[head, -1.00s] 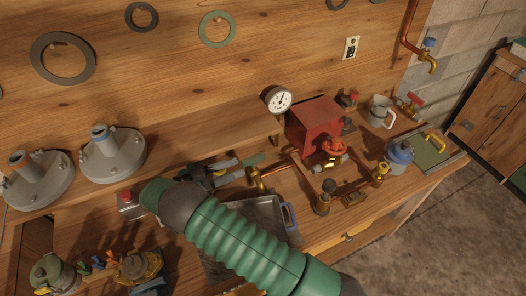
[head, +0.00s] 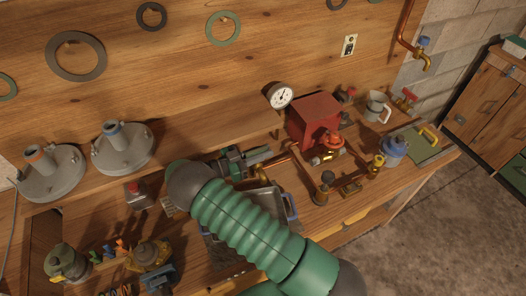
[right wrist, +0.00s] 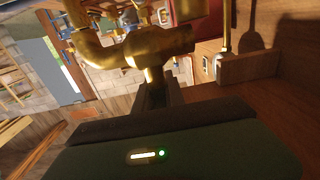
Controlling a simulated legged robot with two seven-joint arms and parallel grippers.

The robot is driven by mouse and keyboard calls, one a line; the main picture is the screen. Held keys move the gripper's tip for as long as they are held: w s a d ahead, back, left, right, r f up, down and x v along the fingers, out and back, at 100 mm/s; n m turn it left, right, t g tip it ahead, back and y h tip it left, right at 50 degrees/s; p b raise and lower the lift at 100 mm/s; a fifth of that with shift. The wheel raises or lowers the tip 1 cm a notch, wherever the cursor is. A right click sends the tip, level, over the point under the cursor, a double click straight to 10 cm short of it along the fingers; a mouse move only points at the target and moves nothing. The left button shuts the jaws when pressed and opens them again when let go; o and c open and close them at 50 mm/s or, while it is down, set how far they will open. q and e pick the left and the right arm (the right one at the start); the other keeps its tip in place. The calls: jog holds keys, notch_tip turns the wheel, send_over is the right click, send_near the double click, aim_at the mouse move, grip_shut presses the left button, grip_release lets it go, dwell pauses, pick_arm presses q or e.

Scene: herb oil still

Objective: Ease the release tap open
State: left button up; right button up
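A brass valve fitting (head: 255,172) sits on the copper pipework at the bench, below the pressure gauge. My right gripper (head: 262,156) reaches it from the left in the head view, with its grey fingers just above the fitting. In the right wrist view, a brass body (right wrist: 158,45) with a short stem stands straight ahead, and the dark gripper end (right wrist: 155,95) meets or overlaps the stem. Contact and the finger gap are hard to tell. Which fitting is the release tap is not clear from the pictures. My left gripper is not in view.
A pressure gauge (head: 280,96), a red box (head: 315,119) and a red handwheel valve (head: 333,141) stand close to the right. A grey tray (head: 268,203) lies in front.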

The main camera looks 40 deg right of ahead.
grip_shut()
jog(key=shift+d, duration=0.15)
